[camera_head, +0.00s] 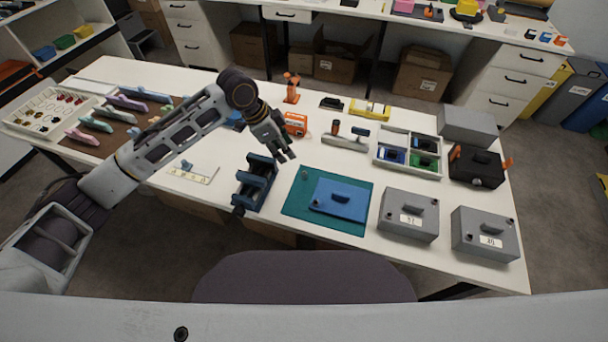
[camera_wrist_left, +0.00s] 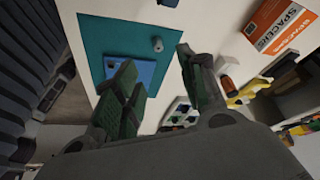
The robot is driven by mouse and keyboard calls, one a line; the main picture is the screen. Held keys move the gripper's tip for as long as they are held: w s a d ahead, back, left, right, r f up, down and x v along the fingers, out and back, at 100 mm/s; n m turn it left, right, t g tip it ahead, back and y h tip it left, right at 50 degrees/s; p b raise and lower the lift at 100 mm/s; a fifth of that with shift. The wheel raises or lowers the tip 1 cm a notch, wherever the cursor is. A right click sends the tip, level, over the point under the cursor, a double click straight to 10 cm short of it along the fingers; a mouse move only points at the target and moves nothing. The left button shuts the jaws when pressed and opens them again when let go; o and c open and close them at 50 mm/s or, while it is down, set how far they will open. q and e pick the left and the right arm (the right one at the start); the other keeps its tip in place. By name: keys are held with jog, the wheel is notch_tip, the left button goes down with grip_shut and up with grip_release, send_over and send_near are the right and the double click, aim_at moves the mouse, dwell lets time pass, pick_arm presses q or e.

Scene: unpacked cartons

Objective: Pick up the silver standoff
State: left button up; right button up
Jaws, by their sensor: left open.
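The silver standoff is a small grey upright cylinder. It stands near the back left corner of the teal mat (camera_head: 297,206) in the head view as a small grey standoff (camera_head: 305,175), and shows more clearly as a standoff (camera_wrist_left: 157,44) in the left wrist view. My left gripper (camera_head: 288,156) is open and empty, above the table just behind the mat's back left corner. In the left wrist view the standoff appears beyond and between the spread fingertips of the gripper (camera_wrist_left: 158,62), apart from both. My right gripper is not in view.
A blue plate (camera_head: 338,196) with a knob lies on the mat, right of the standoff. A dark blue fixture (camera_head: 256,184) stands left of the mat. An orange spacers box (camera_head: 295,123) is behind. Grey boxes (camera_head: 409,215) and a divided tray (camera_head: 408,150) stand to the right.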

pick_arm(q)
send_near(304, 172)
jog(key=x, duration=0.2)
jog(key=shift+a+f, duration=0.1)
jog(key=shift+f, duration=0.25)
jog(key=shift+w+f, duration=0.1)
jog(key=shift+f, duration=0.3)
jog(key=shift+d+f, duration=0.1)
jog(key=shift+d, duration=0.15)
jog(key=shift+d+f, duration=0.3)
jog(key=shift+f, duration=0.25)
jog(key=x, duration=0.2)
jog(key=shift+d+f, duration=0.4)
jog(key=shift+f, duration=0.3)
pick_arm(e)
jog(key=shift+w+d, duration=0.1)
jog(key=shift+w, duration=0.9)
